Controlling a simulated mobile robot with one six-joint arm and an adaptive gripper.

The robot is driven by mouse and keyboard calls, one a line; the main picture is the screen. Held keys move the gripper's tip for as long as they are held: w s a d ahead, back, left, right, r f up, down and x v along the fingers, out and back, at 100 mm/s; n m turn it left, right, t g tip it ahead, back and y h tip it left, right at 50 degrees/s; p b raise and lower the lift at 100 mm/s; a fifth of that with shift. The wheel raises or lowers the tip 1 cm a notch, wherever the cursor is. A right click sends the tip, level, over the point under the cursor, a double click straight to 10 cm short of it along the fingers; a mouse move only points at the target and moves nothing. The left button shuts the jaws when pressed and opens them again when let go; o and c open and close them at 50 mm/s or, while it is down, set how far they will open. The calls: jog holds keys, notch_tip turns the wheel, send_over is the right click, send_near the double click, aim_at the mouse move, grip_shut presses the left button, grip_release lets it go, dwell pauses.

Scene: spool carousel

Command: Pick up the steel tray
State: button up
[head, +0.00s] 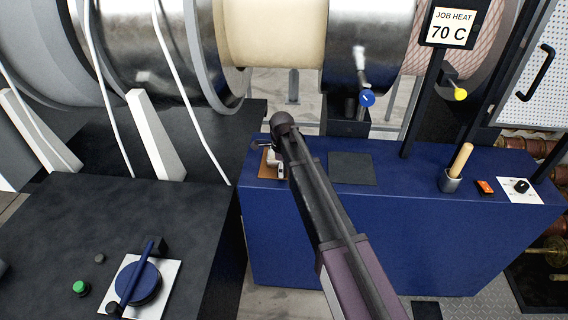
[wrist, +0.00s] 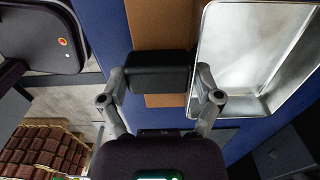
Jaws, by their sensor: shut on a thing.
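The steel tray (wrist: 250,48) is a shallow shiny pan with a raised rim, at the right in the wrist view. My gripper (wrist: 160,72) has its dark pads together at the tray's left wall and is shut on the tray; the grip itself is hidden. In the head view my gripper (head: 275,152) is over the left end of the blue bench, and my arm hides most of what is there. A brown mat (wrist: 150,22) lies beside the tray; it also shows in the head view (head: 264,171).
The blue bench (head: 400,225) carries a dark square pad (head: 352,168), a cup with a wooden handle (head: 457,170) and a switch plate (head: 520,188). Large rollers (head: 370,40) stand behind. A dark cabinet (head: 60,230) with a blue rotary handle (head: 140,283) is at left.

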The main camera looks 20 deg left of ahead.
jog(key=shift+r, duration=0.1)
notch_tip(320, 180, up, 3)
jog(key=p, duration=0.3)
jog(key=shift+r, duration=0.15)
jog(key=shift+s+a+r+p, duration=0.1)
jog(key=shift+a+r+p, duration=0.1)
jog(key=shift+p, duration=0.3)
jog(key=s+a+r+p, duration=0.1)
jog(key=s+a, duration=0.9)
jog(key=a, duration=0.2)
jog(key=shift+s, duration=0.15)
dwell(0.6)
